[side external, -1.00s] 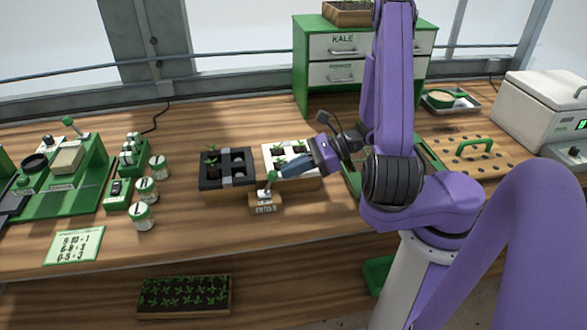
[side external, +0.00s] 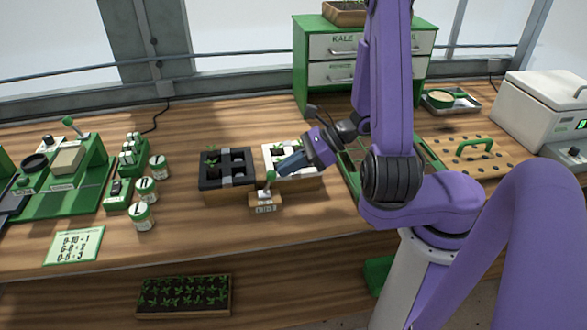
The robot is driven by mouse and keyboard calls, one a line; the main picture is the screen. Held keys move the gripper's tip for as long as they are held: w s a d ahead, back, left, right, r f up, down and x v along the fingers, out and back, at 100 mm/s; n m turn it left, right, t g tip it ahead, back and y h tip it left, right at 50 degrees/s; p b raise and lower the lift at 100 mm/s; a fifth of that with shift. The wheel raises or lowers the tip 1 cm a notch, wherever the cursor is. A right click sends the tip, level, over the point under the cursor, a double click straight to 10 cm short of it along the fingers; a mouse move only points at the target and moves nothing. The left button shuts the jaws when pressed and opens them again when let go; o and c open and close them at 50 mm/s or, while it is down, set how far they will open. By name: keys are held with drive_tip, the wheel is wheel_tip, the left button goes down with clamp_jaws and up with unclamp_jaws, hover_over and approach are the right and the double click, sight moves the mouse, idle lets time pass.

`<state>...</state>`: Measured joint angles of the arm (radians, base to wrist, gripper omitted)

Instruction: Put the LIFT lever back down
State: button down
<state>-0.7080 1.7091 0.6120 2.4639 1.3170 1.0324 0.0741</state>
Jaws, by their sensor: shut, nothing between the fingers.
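The LIFT lever (side external: 270,179) is a short stick with a green knob on a small wooden block (side external: 264,204) with a label at its front. The lever stands up from the block, leaning slightly right. Behind it are a dark tray (side external: 211,182) on the left and a white tray (side external: 307,171) on the right, both with seedlings. My gripper (side external: 283,167) is shut and empty. Its blue fingers are just right of the green knob, in front of the white tray. I cannot tell whether they touch the knob.
Labelled jars (side external: 142,217) and a green stand (side external: 68,175) are to the left. A green drawer cabinet (side external: 312,48) stands at the back. A wooden board with holes (side external: 490,167) and a white machine (side external: 537,108) are at the right.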

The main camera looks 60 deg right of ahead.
sight(269, 171)
drive_tip(key=shift+w+a+r+g+h, duration=0.4)
drive_tip(key=shift+w+a+g+h, duration=0.25)
drive_tip(key=shift+g+h, duration=0.35)
drive_tip(key=shift+w+a+r+g+h, duration=0.45)
drive_tip(key=shift+a+g+h, duration=0.2)
drive_tip(key=shift+g+h, duration=0.35)
drive_tip(key=shift+w+a+g+h, duration=0.7)
drive_tip(key=shift+g+h, duration=0.1)
drive_tip(key=shift+w+a, duration=0.15)
drive_tip(key=shift+w+a+r, duration=0.1)
drive_tip(key=shift+w+a, duration=0.1)
drive_tip(key=shift+w+r, duration=0.1)
drive_tip(key=shift+w, duration=0.1)
